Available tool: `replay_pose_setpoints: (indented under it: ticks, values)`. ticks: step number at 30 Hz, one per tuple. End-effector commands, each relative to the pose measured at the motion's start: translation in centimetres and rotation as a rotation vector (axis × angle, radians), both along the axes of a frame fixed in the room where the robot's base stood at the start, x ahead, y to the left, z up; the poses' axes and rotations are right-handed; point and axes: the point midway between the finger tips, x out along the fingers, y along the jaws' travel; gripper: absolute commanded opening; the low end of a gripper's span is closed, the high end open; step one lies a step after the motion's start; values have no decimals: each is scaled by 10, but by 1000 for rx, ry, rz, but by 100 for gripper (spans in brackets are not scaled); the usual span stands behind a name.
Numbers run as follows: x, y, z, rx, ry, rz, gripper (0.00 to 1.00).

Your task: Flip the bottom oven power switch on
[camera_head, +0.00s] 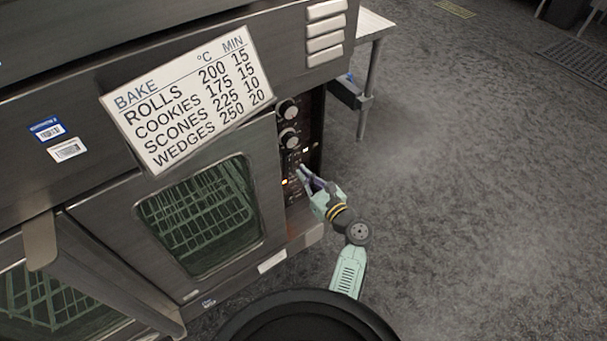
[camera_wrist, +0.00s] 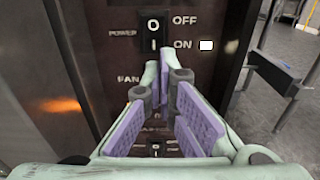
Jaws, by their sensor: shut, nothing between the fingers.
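The power switch (camera_wrist: 153,32) is a black rocker marked O and I on the oven's dark control panel (camera_wrist: 105,50). It stands upright between the POWER label and the OFF and ON labels in the wrist view. In the head view my gripper (camera_head: 303,172) is at the panel, below two round knobs (camera_head: 288,123).
The glass oven door (camera_head: 205,215) is left of the panel, with a baking chart (camera_head: 190,95) above it. Another door (camera_head: 110,270) stands ajar at lower left. A FAN label (camera_wrist: 128,79) is below the switch. A metal table (camera_head: 372,25) is behind; floor to the right is clear.

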Motion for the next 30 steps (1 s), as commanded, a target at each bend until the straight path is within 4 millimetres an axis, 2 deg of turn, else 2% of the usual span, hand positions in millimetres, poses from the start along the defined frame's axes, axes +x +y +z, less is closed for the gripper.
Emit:
replay_pose_setpoints:
  ticks: [3, 6, 12, 18, 30]
  values:
    - [-26, -21, -8, -1, 2, -7, 0]
    - [-44, -34, -10, -1, 2, -6, 0]
    - [-70, -53, -13, 0, 1, -4, 0]
    - [-80, -61, -13, 1, 1, -4, 0]
    - [-80, -61, -12, 1, 1, -4, 0]
